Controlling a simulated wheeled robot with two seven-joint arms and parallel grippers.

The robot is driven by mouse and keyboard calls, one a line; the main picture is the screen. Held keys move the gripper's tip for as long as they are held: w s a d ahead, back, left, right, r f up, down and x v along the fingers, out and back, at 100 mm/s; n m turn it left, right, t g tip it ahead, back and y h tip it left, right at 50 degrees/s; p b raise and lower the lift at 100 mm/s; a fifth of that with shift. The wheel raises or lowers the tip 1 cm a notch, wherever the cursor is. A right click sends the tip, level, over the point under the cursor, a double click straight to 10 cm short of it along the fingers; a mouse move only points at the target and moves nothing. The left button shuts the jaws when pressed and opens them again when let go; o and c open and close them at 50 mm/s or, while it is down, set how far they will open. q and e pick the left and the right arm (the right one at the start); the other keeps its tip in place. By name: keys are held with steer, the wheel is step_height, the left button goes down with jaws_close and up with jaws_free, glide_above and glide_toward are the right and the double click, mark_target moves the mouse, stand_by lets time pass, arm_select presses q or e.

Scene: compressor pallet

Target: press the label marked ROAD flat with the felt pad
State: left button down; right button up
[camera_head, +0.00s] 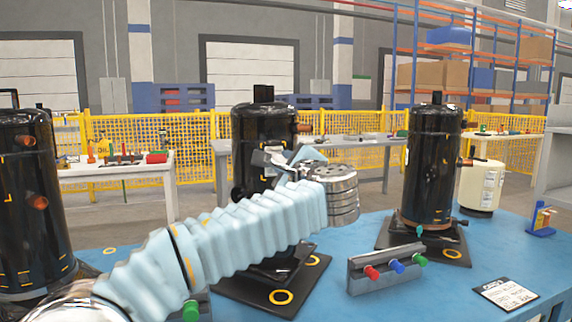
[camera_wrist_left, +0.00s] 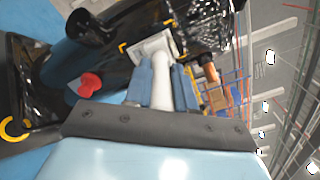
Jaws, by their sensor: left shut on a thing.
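My left gripper (camera_head: 284,160) is in front of the middle black compressor (camera_head: 255,122). In the left wrist view its two blue fingers (camera_wrist_left: 163,84) are shut on the white handle of the felt pad (camera_wrist_left: 152,46). The pale square head is at the black compressor wall (camera_wrist_left: 205,32), between yellow corner marks; whether it touches cannot be told. No label marked ROAD can be read; the spot behind the pad and gripper is hidden. My right gripper is not in view.
Black compressors stand at left (camera_head: 30,190) and right (camera_head: 433,165) on the blue surface (camera_head: 450,285). A grey rack (camera_head: 385,275) with coloured knobs stands in front. A printed card (camera_head: 506,293) lies at right. A copper stub (camera_wrist_left: 211,72) juts out near the gripper.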

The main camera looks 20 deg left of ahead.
arm_select(q)
steer(key=shift+b+v, duration=0.3)
steer(key=shift+v, duration=1.45)
steer(key=shift+w+a+f, duration=0.35)
steer(key=shift+w+a, duration=0.05)
steer(key=shift+w, duration=0.15)
steer(key=shift+w+a+f, duration=0.35)
steer(key=shift+w+f, duration=0.05)
steer(key=shift+w, duration=0.15)
steer(key=shift+w+a, duration=0.25)
steer(key=shift+w, duration=0.1)
steer(key=shift+s+d, duration=0.1)
